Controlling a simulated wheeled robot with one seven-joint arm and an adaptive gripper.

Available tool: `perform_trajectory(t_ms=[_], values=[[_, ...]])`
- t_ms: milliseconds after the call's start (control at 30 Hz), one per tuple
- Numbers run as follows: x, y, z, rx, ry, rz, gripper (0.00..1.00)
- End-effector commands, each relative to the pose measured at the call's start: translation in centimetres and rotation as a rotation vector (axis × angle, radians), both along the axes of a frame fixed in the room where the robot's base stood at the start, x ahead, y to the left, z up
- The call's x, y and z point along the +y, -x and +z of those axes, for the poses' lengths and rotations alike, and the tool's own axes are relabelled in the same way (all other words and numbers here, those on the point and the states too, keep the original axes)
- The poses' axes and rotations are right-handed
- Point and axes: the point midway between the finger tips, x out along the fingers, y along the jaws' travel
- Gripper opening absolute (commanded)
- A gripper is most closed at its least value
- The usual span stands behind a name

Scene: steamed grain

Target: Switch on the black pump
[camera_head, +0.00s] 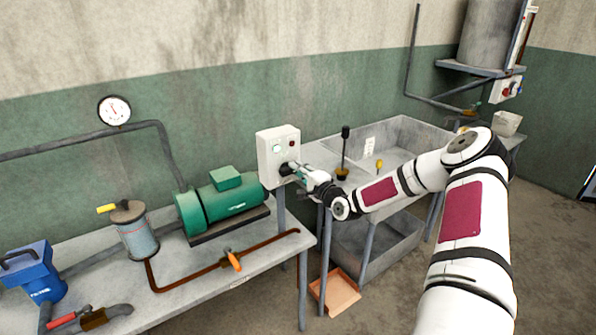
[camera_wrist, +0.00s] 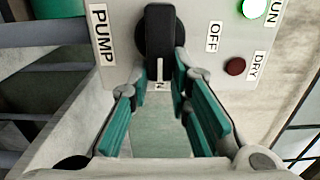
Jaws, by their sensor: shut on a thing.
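The pump's switch box (camera_head: 270,152) is pale grey and mounted at the wall. In the wrist view its panel (camera_wrist: 108,73) shows PUMP and OFF labels. The black rotary knob (camera_wrist: 160,22) has a white line pointing down to a partly hidden label that ends in N, away from OFF. My gripper (camera_head: 293,169) is shut on the knob, its green-padded fingers (camera_wrist: 161,68) on either side. The RUN lamp (camera_wrist: 254,8) glows bright green. The DRY lamp (camera_wrist: 236,66) is dark red and looks unlit.
A green motor pump (camera_head: 222,204), a small cylinder (camera_head: 137,236) and a blue unit (camera_head: 36,272) stand on the left bench. A wall gauge (camera_head: 114,110) hangs above. A grey sink (camera_head: 405,135) is right of the box. A tan tray (camera_head: 336,291) lies on the floor.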

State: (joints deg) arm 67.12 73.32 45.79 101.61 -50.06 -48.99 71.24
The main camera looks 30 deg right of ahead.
Motion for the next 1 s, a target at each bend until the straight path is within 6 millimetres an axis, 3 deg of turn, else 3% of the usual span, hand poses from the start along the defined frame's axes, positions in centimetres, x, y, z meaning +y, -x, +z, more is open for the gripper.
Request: perform_trajectory(t_ms=[433,467,533,867,1000], values=[[0.0,0.0,-0.2,0.004,-0.01,-0.001,0.0],[0.0,0.0,-0.2,0.004,-0.01,-0.001,0.25],[0.0,0.0,-0.2,0.004,-0.01,-0.001,0.38],[0.0,0.2,-0.1,0.002,-0.008,0.0,0.38],[-0.1,1.5,-0.1,0.003,-0.008,-0.001,0.38]])
